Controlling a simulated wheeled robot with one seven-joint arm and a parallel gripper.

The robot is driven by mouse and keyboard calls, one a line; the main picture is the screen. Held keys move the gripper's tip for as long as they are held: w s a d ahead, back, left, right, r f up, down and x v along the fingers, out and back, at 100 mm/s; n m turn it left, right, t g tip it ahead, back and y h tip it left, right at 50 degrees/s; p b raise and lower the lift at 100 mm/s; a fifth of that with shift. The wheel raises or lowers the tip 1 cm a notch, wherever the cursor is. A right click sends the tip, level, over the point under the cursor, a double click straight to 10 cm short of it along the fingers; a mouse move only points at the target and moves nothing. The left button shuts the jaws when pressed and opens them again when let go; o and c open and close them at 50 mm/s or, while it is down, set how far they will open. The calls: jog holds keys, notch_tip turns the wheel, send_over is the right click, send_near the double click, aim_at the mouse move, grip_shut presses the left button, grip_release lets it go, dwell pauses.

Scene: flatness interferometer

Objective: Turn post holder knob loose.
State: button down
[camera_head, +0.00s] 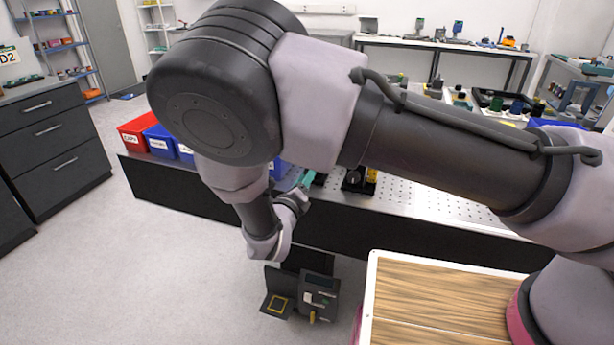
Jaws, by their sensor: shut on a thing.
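My gripper (308,179) is seen small beyond my wrist, at the front edge of the perforated metal bench top (425,197). Teal shows at its end, pointing up and right. It is shut on a small part that I take for the post holder knob; the jaws and my arm hide the part. A black post holder-like mount (353,183) with a yellow piece stands on the bench just right of my gripper. My upper arm covers whatever is above it. The knob's turn cannot be seen.
Red (136,132) and blue (160,140) bins stand at the bench's left end. A dark box-like unit (319,297) with a brass-coloured piece is low in front of the bench. Several small parts stand at the bench's back right. The floor at left is clear.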

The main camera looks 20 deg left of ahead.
jog(key=n, duration=0.6)
jog(key=shift+f+n+y, duration=0.1)
jog(key=shift+n+y, duration=0.3)
dwell(0.3)
jog(key=c, duration=0.5)
grip_release()
jog(key=s, duration=1.1)
jog(key=shift+a+f, duration=0.15)
jog(key=shift+a, duration=0.25)
